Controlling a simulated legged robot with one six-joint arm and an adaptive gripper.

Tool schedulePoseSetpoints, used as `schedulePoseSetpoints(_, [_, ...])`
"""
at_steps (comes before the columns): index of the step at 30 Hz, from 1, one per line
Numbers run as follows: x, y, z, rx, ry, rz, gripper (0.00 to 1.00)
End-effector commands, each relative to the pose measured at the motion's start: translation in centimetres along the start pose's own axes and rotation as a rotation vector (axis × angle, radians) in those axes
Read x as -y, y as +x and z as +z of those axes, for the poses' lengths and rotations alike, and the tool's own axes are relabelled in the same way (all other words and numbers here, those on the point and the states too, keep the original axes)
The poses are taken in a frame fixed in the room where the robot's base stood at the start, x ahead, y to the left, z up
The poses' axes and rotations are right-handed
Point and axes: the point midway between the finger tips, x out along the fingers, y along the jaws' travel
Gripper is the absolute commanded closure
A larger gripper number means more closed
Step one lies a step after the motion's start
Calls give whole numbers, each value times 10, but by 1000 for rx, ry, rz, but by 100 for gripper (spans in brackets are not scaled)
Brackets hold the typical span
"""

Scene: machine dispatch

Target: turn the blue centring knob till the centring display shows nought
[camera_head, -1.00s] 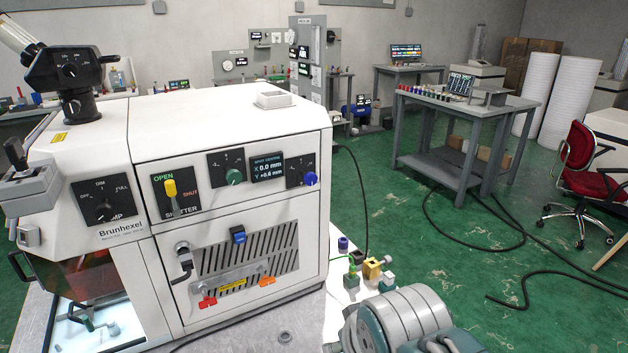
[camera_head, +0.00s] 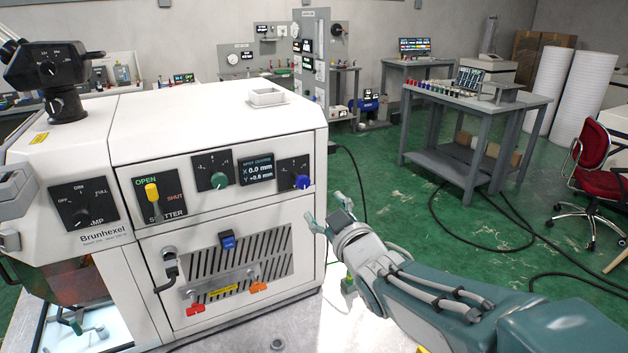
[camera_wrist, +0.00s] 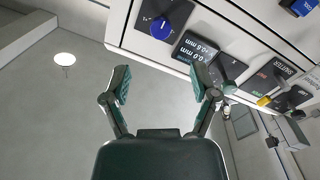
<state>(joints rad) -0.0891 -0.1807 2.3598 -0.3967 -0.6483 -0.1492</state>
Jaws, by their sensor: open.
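The blue centring knob (camera_head: 302,182) sits on a black dial plate at the right end of the white machine's control panel. In the wrist view the blue knob (camera_wrist: 161,30) is at the top, beyond the fingertips. The centring display (camera_head: 257,169) is left of the knob and reads X 0.0 mm and Y about +0.8 mm; the last digit is hard to read. It also shows, tilted, in the wrist view (camera_wrist: 196,50). My gripper (camera_head: 326,212) is open and empty, below and right of the knob and apart from it. Its spread fingers show in the wrist view (camera_wrist: 159,84).
A green knob (camera_head: 219,180) and the yellow shutter lever (camera_head: 152,193) are on the same panel. A blue switch (camera_head: 227,239) and orange clips (camera_head: 258,287) are on the front below. The green floor right of the machine is open, with cables and a grey workbench (camera_head: 480,145).

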Motion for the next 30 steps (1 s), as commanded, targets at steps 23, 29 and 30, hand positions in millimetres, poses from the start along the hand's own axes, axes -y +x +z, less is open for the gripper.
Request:
schedulePoseSetpoints(23, [0,104,1,2,1,1,24])
schedulePoseSetpoints(29, [0,105,1,3,1,1,24])
schedulePoseSetpoints(30, [0,105,0,3,1,1,24])
